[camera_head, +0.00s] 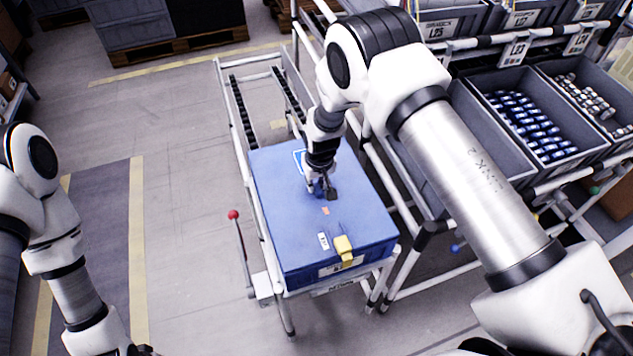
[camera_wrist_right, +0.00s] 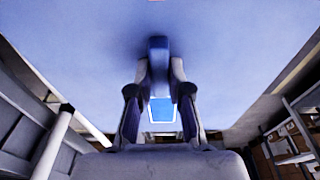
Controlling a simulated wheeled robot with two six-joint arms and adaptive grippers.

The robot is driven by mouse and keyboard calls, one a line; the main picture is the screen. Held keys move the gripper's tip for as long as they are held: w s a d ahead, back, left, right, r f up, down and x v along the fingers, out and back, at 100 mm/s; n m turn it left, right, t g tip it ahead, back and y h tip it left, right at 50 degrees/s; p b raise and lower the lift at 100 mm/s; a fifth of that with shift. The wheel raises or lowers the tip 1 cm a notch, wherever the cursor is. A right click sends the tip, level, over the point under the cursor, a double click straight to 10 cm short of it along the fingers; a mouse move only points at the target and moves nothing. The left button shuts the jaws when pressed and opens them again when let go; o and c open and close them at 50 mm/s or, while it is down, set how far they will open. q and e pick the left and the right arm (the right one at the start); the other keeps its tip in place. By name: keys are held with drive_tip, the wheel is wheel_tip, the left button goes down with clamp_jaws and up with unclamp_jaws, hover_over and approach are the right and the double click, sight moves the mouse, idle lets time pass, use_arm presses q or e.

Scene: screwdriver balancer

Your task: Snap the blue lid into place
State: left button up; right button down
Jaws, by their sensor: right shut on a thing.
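The blue lid (camera_head: 285,205) lies flat over the top of a blue box (camera_head: 310,272) on a white-railed cart, and no clear gap shows along the front edge. My right gripper (camera_head: 323,190) is above the lid's middle. In the right wrist view my right gripper (camera_wrist_right: 158,92) is shut on the lid's blue handle (camera_wrist_right: 158,55), a small upright piece on the lid's surface (camera_wrist_right: 230,50). A yellow clip (camera_head: 344,246) sits at the box's front edge. My left gripper is out of view; only the left arm shows at lower left.
Grey bins (camera_head: 530,125) of small parts stand on a rack to the right, close to the cart (camera_head: 240,165). A lever with a red knob (camera_head: 233,214) rises left of the cart. The floor (camera_head: 185,190) on the left is clear.

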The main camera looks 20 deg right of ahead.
drive_tip(key=shift+f+b, duration=0.4)
drive_tip(key=shift+f, duration=0.25)
idle(1.0)
drive_tip(key=c, duration=1)
unclamp_jaws()
drive_tip(key=r, duration=0.4)
drive_tip(key=s+r, duration=0.1)
drive_tip(key=r, duration=0.3)
drive_tip(key=s+r, duration=0.1)
drive_tip(key=r, duration=0.2)
drive_tip(key=shift+r, duration=0.4)
